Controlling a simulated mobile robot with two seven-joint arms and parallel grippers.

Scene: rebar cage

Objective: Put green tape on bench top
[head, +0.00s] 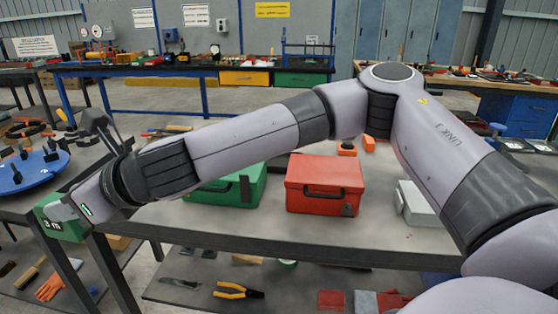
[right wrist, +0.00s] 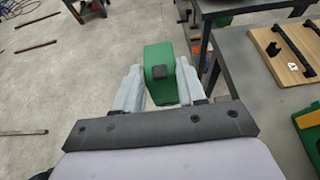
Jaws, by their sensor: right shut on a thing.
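The green tape (head: 62,226), marked "3 m", is a small green case at the left of the head view. It also shows in the right wrist view (right wrist: 160,88), with a dark square patch on it. My right gripper (head: 72,210) is shut on it, one pale finger on each side in the right wrist view (right wrist: 158,90). The tape is held up in the air, over floor in the right wrist view. The grey bench top (head: 260,225) is to the right of the tape in the head view, under my right arm. My left gripper is not in view.
A green case (head: 235,188) and a red case (head: 325,185) stand on the bench top, with a light grey box (head: 415,205) to their right. Another table at left bears a blue disc (head: 30,170). A lower shelf holds pliers (head: 238,291). The bench's front strip looks clear.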

